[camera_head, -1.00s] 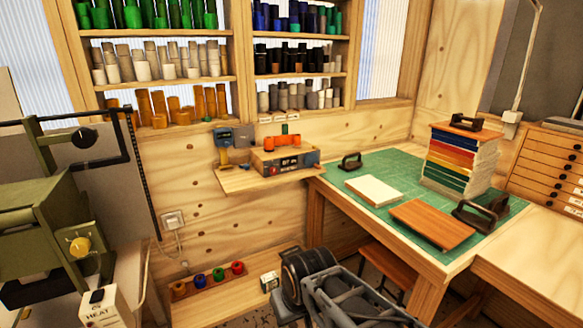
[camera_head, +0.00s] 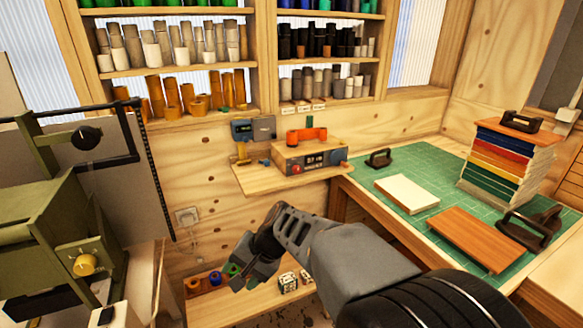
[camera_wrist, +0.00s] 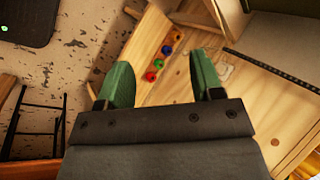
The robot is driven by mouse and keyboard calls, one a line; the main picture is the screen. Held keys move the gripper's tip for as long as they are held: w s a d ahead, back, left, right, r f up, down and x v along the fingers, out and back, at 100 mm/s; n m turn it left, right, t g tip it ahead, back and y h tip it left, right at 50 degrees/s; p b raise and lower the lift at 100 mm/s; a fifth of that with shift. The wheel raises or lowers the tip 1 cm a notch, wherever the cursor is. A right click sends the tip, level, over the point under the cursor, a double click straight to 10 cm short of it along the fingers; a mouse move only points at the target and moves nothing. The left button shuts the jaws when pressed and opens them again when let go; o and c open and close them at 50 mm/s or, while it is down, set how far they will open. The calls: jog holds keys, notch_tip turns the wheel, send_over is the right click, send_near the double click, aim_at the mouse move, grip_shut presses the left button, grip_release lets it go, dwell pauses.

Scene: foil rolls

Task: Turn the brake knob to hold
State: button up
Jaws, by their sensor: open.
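A wooden-topped unit (camera_head: 308,156) with a small dark display, a red knob (camera_head: 296,169) and a dark round knob (camera_head: 338,157) sits on the wall shelf, an orange-red roll on top. The green press at the left has a black knob (camera_head: 86,137) and a yellow knob (camera_head: 84,264). I cannot tell which knob is the brake knob, and its marks are too small to read. My gripper (camera_head: 243,280) is low in front of the wall, below the shelf. In the wrist view my gripper (camera_wrist: 160,78) has its green fingers apart, with nothing between them.
A low wooden bench (camera_head: 215,308) holds several coloured rolls, also in the wrist view (camera_wrist: 158,64). A green-matted table (camera_head: 420,165) with books and boards stands right. A socket (camera_head: 187,216) is on the wall. Space before the wall shelf is clear.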

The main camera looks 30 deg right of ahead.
jog(key=w+d+r+m+t+y+p, duration=0.1)
jog(key=w+d+r+m+t+y, duration=0.3)
jog(key=w+m, duration=0.4)
jog(key=m+t+h+p, duration=0.3)
jog(key=m+t+h, duration=0.8)
jog(key=m, duration=0.9)
send_near(298, 171)
jog(key=shift+g+h, duration=0.3)
jog(key=shift+h, duration=0.2)
jog(key=w+p, duration=0.1)
jog(key=w, duration=0.2)
jog(key=w+p, duration=0.1)
jog(key=w, duration=0.2)
jog(key=w+p, duration=0.1)
jog(key=w, duration=0.3)
jog(key=shift+d+r+p, duration=0.2)
jog(key=shift+r+p, duration=0.2)
jog(key=c, duration=0.9)
